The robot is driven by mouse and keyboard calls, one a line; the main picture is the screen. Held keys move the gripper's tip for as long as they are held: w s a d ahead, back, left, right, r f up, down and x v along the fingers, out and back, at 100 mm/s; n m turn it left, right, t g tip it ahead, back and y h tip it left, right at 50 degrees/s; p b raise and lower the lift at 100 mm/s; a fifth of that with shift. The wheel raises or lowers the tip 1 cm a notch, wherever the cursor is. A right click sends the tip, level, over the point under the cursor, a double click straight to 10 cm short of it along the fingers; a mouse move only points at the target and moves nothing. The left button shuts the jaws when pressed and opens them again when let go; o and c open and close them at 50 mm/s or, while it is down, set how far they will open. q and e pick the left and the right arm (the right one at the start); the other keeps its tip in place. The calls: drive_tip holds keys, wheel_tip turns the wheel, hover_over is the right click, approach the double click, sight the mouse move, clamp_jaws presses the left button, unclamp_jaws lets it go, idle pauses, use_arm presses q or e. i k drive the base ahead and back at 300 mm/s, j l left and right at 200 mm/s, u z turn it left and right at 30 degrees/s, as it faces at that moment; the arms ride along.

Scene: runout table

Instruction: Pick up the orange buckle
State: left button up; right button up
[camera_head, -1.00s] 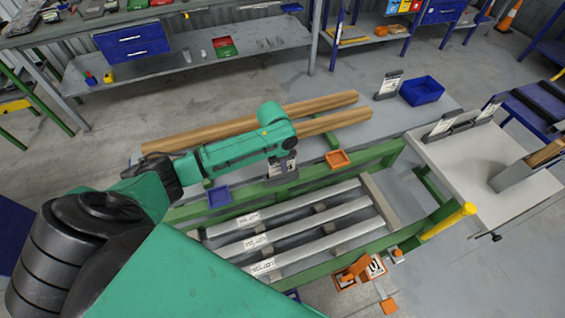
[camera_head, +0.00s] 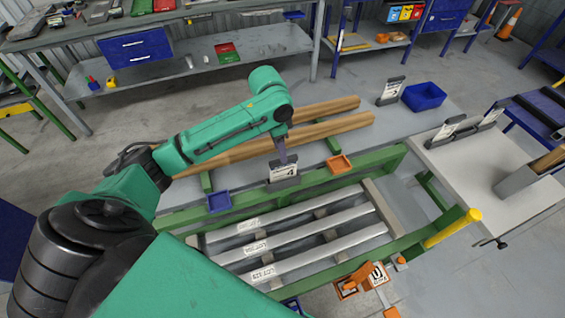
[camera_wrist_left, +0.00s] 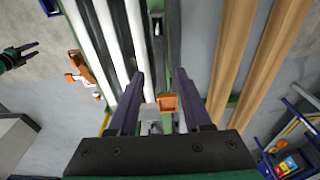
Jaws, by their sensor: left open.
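Several orange things show, and I cannot tell for sure which is the buckle. A small orange square tray (camera_head: 340,163) sits on the far green rail; it also shows in the left wrist view (camera_wrist_left: 167,103), beyond and between my fingers. An orange jointed piece (camera_head: 356,274) lies at the near right corner of the frame, by a labelled holder. My left gripper (camera_head: 285,158) points down near a number card, left of the orange tray. In the left wrist view its fingers (camera_wrist_left: 160,73) are open and empty. My right gripper (camera_wrist_left: 28,51) shows small at the left there, fingers apart.
Pale bars (camera_head: 295,238) lie across the green frame. A blue tray (camera_head: 219,201) is on the far rail, and a number card (camera_head: 284,171) stands between the trays. Wooden beams (camera_head: 325,130) lie behind. A yellow-ended handle (camera_head: 453,227) juts out at right.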

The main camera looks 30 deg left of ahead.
sight(344, 288)
drive_tip(key=k, duration=1)
